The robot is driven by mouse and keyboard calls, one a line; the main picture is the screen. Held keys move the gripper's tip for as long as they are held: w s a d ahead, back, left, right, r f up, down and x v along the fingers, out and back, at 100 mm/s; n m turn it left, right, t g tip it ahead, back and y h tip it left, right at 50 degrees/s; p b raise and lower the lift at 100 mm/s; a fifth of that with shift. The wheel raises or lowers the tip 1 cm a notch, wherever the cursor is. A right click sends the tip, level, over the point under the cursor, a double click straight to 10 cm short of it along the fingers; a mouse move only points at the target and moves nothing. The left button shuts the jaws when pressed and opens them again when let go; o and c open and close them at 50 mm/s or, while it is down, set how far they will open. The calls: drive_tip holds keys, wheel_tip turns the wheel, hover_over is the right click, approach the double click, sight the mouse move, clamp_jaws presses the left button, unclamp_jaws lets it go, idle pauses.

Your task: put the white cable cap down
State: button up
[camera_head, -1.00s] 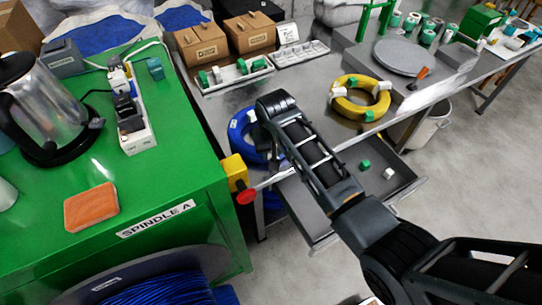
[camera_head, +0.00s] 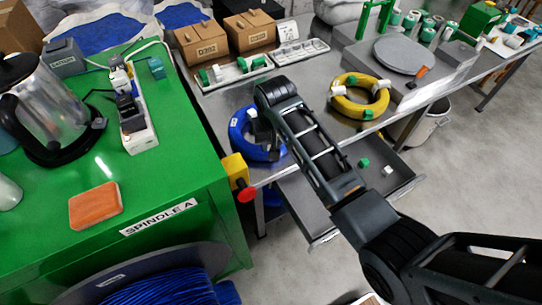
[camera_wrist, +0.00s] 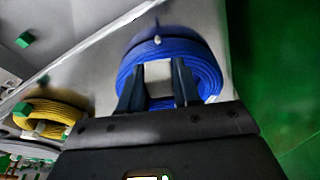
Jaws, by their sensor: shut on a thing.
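The white cable cap (camera_wrist: 158,71) shows between the two dark fingers of my gripper (camera_wrist: 157,80) in the wrist view. My gripper is shut on it, over the blue cable coil (camera_wrist: 205,70). I cannot tell whether the cap touches the coil. In the head view the blue coil (camera_head: 236,130) lies on the near left of the grey metal table, partly hidden by my arm. My gripper's tips are mostly hidden there.
A yellow coil (camera_head: 346,106) with white and green caps lies to the right. Below it an open drawer (camera_head: 404,187) holds a green cap (camera_head: 364,162) and a white one (camera_head: 388,170). The green spindle cabinet (camera_head: 150,185), with a red-knobbed yellow box (camera_head: 235,168), stands close left.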

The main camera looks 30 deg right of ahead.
drive_tip(key=shift+r, duration=0.3)
drive_tip(key=shift+s+f, duration=0.2)
drive_tip(key=shift+s, duration=0.05)
drive_tip(key=s+f+n+b, duration=0.1)
drive_tip(key=s+f+n, duration=0.1)
drive_tip(key=s, duration=0.7)
drive_tip(key=shift+s+a+f+n+y, duration=0.25)
drive_tip(key=shift+s+n+y, duration=0.05)
drive_tip(key=shift+s+n, duration=0.1)
